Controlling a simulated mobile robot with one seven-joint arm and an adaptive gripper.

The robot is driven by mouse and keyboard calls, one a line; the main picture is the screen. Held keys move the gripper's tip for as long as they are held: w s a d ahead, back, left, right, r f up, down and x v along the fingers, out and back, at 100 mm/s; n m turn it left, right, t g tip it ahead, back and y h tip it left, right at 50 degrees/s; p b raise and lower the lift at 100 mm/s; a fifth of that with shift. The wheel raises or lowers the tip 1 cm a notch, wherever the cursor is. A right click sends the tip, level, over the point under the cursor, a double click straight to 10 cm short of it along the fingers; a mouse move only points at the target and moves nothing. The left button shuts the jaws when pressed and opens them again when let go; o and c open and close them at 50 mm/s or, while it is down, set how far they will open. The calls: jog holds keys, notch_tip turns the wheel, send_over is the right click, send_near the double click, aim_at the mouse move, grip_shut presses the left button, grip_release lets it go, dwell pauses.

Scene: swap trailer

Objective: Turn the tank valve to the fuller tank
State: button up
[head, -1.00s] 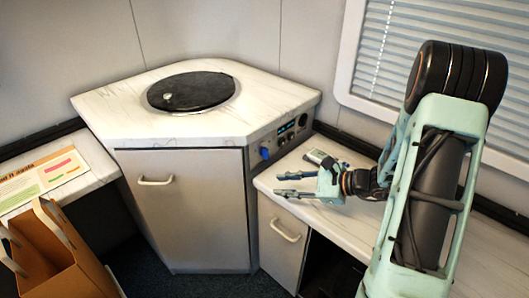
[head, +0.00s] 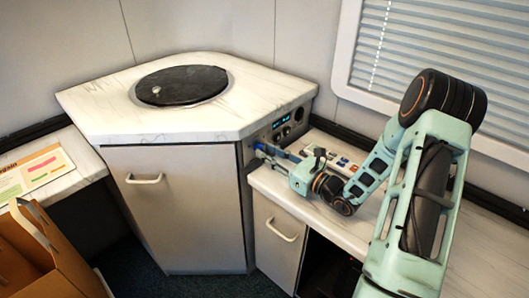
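The blue valve knob (head: 260,147) sits low on the control panel, on the right side of the corner cabinet. My gripper (head: 263,151) reaches left over the right counter, with its fingertips at the knob. The fingers partly hide the knob, and I cannot tell whether they touch it or are closed on it. A small lit display (head: 282,121) is above the knob; its reading is too small to make out.
A round black lid (head: 181,86) lies on the corner countertop (head: 110,115). A small device with coloured buttons (head: 341,162) lies on the right counter behind my gripper. A window blind (head: 440,60) is behind my arm. An open brown bag (head: 45,255) stands at lower left.

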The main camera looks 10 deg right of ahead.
jog(key=shift+x, duration=0.95)
jog(key=shift+c, duration=0.4)
grip_shut()
